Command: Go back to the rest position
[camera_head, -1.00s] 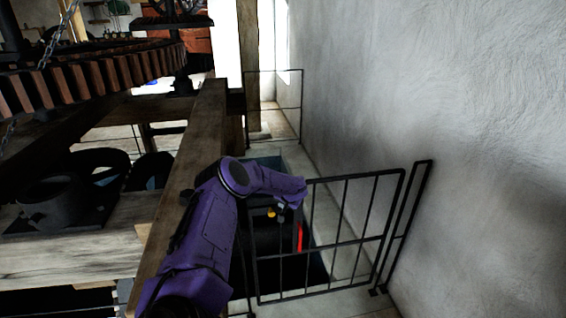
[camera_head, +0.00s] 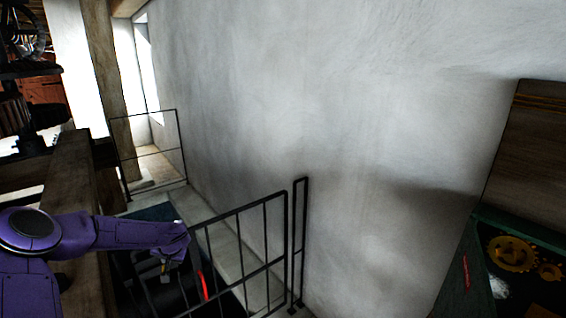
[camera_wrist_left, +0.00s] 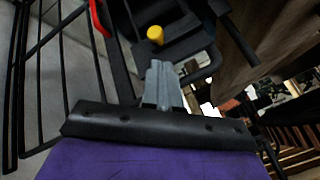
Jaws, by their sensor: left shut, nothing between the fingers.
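My left arm comes in from the left in the head view. My left gripper (camera_head: 166,266) is beyond the black railing gate, over a dark opening in the floor. It also shows in the left wrist view (camera_wrist_left: 160,68), where its grey fingers are together with nothing between them. A yellow knob (camera_wrist_left: 155,34) and a red bar (camera_wrist_left: 98,18) on dark machinery lie beyond the fingertips. My right gripper is not in view.
The black gate (camera_head: 240,246) stands close to my left forearm. A wooden beam (camera_head: 84,215) runs beside the arm. A white wall (camera_head: 330,130) fills the middle. A green box with yellow gears (camera_head: 512,254) is at the lower right.

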